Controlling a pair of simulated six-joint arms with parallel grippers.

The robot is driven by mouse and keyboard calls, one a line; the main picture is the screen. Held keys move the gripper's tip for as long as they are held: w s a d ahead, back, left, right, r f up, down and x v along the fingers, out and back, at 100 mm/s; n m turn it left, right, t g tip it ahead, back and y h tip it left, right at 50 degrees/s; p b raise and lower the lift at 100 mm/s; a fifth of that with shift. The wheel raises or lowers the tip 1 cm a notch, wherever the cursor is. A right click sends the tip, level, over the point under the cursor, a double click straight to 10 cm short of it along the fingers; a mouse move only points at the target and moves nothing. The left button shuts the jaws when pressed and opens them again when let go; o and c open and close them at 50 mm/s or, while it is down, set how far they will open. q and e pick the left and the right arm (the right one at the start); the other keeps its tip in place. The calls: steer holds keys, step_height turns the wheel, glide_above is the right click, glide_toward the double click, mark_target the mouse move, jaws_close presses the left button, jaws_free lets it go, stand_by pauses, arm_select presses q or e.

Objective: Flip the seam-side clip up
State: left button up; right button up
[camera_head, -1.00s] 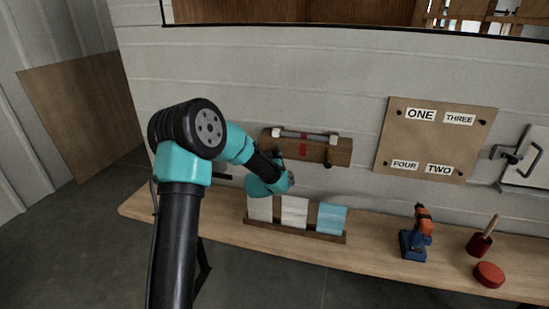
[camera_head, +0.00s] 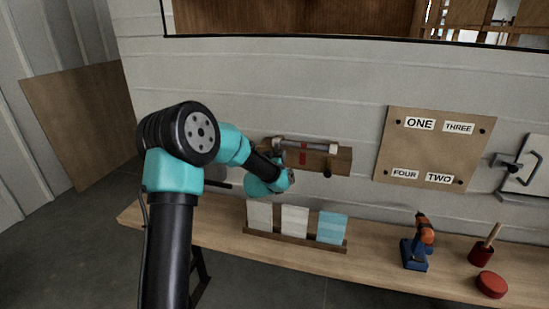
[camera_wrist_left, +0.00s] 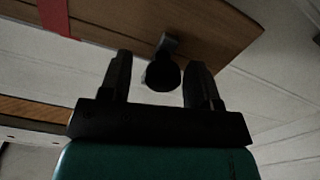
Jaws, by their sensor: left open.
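A wooden block (camera_head: 337,160) is fixed to the wall, with a pale rod (camera_head: 312,145) along its top and a red band (camera_head: 303,157) near its middle. One dark clip (camera_head: 327,174) hangs down at the block's right part. My left gripper (camera_head: 287,179) is beneath the block's left part, which its arm partly hides. In the left wrist view, a dark round-ended clip (camera_wrist_left: 163,75) hangs from the block (camera_wrist_left: 205,25) between the two open fingers, with no clear contact. The red band (camera_wrist_left: 55,15) shows at upper left there. My right gripper is not in view.
Below is a wooden bench (camera_head: 375,255) with a rack of cards (camera_head: 294,220), an orange and blue drill (camera_head: 415,245), a red cup with a stick (camera_head: 482,252) and a red disc (camera_head: 491,284). A label board (camera_head: 432,150) and a latch panel (camera_head: 523,165) are to the right.

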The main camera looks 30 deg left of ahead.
arm_select(q)
steer(key=v, duration=1.7)
steer(key=shift+s, duration=0.2)
steer(key=shift+d+f, duration=0.1)
steer(key=shift+d, duration=0.1)
steer(key=s+d+f+m+g+h, duration=0.1)
steer(key=s+d+f+g+h, duration=0.25)
steer(key=f, duration=0.85)
steer(key=s+d+f+m+g+h, duration=0.15)
steer(key=d+f+g, duration=0.35)
steer(key=f, duration=0.7)
steer(key=s+d+f+g+h, duration=0.1)
steer(key=s+d+f+g, duration=0.3)
steer(key=s+f, duration=0.3)
steer(key=s+d+f+m+g+h, duration=0.1)
steer(key=s+d+f+g, duration=0.3)
steer(key=s+f, duration=0.4)
steer(key=shift+s+d+h, duration=0.25)
steer(key=shift+d+h, duration=0.3)
steer(key=shift+h, duration=0.25)
